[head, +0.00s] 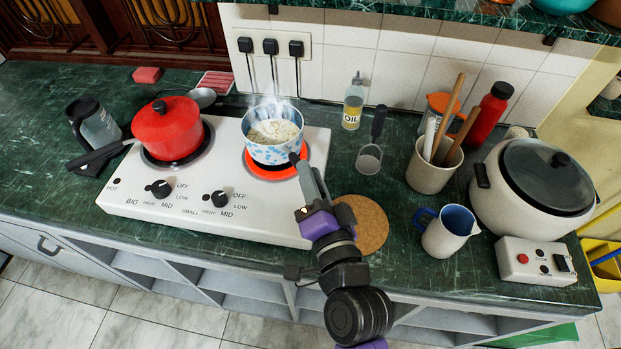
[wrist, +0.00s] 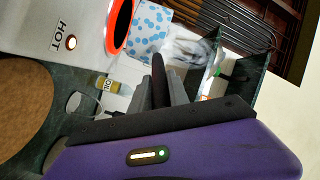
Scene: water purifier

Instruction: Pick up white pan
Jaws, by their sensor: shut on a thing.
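The white pan (head: 270,131) has a blue pattern, holds pale steaming food, and is at the right burner (head: 277,170), whose ring glows red-orange. I cannot tell whether the pan rests on the burner or is slightly raised. Its dark handle points toward the front right. My gripper (head: 306,172) is shut on this handle. In the wrist view, the dark handle (wrist: 159,72) shows between the fingers of my gripper (wrist: 161,92), and part of the patterned pan (wrist: 147,38) is beyond, beside the glowing ring. The fingers hide part of the handle.
A red lidded pot (head: 168,128) stands on the left burner of the white stove (head: 140,205). A round cork mat (head: 368,225) lies right of the stove. An oil bottle (head: 353,103), a utensil holder (head: 430,172), a white jug (head: 448,232) and a cooker (head: 530,180) stand further right.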

